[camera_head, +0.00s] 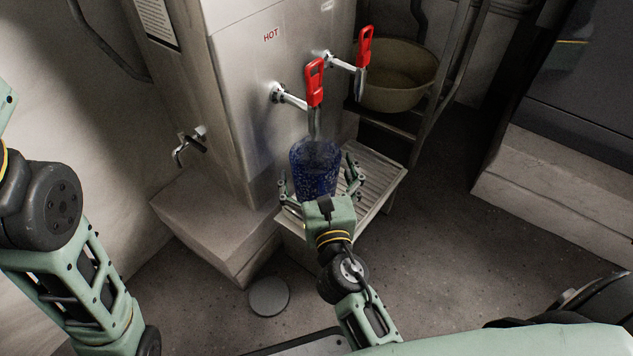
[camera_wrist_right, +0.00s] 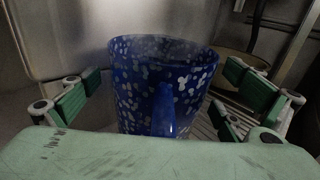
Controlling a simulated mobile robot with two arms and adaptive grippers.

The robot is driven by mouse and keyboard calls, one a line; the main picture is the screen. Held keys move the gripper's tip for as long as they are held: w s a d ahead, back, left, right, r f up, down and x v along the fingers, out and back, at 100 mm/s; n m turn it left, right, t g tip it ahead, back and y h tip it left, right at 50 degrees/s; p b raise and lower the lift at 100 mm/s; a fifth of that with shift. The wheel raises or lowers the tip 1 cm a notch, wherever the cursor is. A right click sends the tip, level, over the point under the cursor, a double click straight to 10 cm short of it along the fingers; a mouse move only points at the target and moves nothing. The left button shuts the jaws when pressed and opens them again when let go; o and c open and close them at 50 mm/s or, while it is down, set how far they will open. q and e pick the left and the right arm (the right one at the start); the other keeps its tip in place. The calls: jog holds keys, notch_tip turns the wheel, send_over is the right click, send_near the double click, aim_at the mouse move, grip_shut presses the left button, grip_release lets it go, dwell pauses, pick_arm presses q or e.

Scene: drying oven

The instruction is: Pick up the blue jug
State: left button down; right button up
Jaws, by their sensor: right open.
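The blue jug (camera_head: 315,165) is speckled with white and stands upright on the slatted drip tray (camera_head: 374,172), below a red-handled tap. It also shows large in the right wrist view (camera_wrist_right: 163,85), with its handle facing the camera. My right gripper (camera_head: 320,184) is open, with its fingers on either side of the jug. In the right wrist view the finger pads (camera_wrist_right: 160,98) stand apart from the jug's walls, with gaps on both sides. The lower part of the jug is hidden behind the gripper's palm. My left arm shows at the left edge, but its gripper is out of view.
A steel hot-water dispenser (camera_head: 250,90) stands behind the jug. Two red-handled taps (camera_head: 315,82) (camera_head: 364,48) stick out over the tray. A beige basin (camera_head: 398,76) sits on a rack at the right. A round disc (camera_head: 269,296) lies on the floor, which is open to the right.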

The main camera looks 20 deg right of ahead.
jog(key=shift+c, duration=0.5)
jog(key=c, duration=1.5)
jog(key=shift+r, duration=0.15)
